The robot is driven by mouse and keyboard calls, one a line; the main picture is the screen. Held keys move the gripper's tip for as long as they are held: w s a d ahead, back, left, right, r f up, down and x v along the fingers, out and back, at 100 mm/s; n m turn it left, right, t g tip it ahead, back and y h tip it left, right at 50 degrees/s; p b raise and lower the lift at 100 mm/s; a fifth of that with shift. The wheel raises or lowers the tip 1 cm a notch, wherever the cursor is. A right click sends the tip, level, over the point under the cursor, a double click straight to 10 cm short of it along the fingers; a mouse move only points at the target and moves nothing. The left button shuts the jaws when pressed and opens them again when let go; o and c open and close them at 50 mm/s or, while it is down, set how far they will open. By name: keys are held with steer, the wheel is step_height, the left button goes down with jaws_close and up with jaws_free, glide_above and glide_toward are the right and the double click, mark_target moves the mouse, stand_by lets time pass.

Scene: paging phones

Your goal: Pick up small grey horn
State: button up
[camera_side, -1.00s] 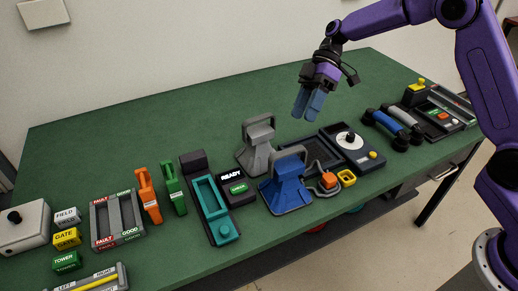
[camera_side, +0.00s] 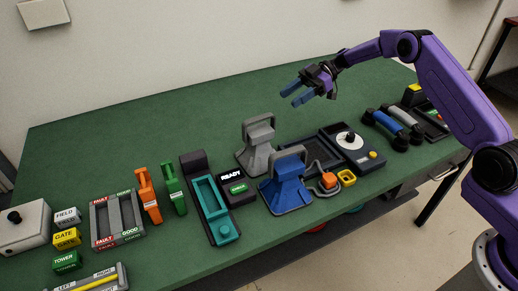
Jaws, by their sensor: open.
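The small grey horn (camera_side: 256,152) stands upright on the green table near its middle, with a loop handle on top. A similar blue horn (camera_side: 284,184) stands just in front and to the right, partly overlapping it in this view. My gripper (camera_side: 291,97) is in the air above and to the right of the grey horn. Its two blue fingers are apart, point left and slightly down, and hold nothing. It is clear of both horns.
A dark tray (camera_side: 301,143) and a dial unit (camera_side: 358,152) stand right of the horns. A black READY box (camera_side: 238,187) and teal cradle (camera_side: 211,209) are left. Blue and grey handsets (camera_side: 400,122) lie far right. The table's back left (camera_side: 130,135) is clear.

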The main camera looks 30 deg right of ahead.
mark_target(261, 117)
steer(key=x, duration=0.7)
steer(key=shift+a+f, duration=0.15)
steer(key=shift+a, duration=0.05)
steer(key=shift+r+x, duration=0.15)
steer(key=shift+x, duration=1.15)
steer(key=shift+r+x, duration=0.15)
steer(key=shift+x, duration=1.2)
steer(key=shift+s+a, duration=0.1)
jaws_close()
